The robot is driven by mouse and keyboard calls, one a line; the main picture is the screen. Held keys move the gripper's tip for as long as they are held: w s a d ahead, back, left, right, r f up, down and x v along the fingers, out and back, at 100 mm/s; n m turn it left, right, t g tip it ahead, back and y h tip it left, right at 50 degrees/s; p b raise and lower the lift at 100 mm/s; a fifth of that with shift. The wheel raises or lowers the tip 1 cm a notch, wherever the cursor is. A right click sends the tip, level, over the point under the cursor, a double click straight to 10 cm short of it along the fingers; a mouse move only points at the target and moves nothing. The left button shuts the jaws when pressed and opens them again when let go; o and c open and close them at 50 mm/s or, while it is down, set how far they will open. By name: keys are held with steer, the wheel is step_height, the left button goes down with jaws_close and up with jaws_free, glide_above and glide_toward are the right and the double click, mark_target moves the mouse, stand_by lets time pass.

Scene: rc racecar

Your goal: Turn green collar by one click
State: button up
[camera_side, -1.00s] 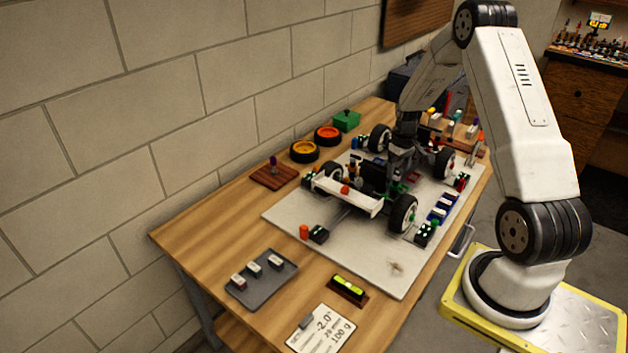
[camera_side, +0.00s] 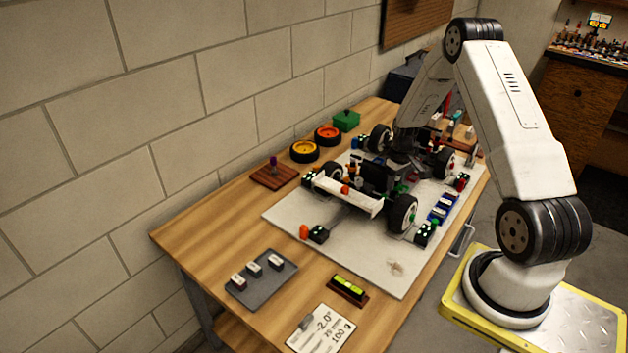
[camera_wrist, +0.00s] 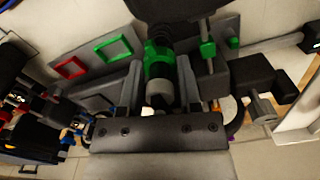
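The green collar (camera_wrist: 158,62) is a ribbed ring around a dark shaft with a grey end, at the top middle of the wrist view. My gripper (camera_wrist: 160,76) has one grey finger on each side of it. The fingers look open, with narrow gaps beside the collar; contact is not clearly visible. In the side view my gripper (camera_side: 397,160) is low over the middle of the racecar (camera_side: 350,195). The collar cannot be picked out clearly there, as the arm and car parts crowd it.
In the wrist view, a second green fitting on a rod (camera_wrist: 207,50) and a dark block (camera_wrist: 262,80) stand close on the right. Red (camera_wrist: 71,67) and green (camera_wrist: 114,47) frames lie left. The car's black wheels (camera_side: 402,213) surround the work. The board's front (camera_side: 350,255) is fairly clear.

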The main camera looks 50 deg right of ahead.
jaws_close()
steer(key=shift+n, duration=2.4)
steer(key=o, duration=0.7)
jaws_free()
steer(key=shift+o, duration=0.2)
steer(key=shift+r, duration=0.15)
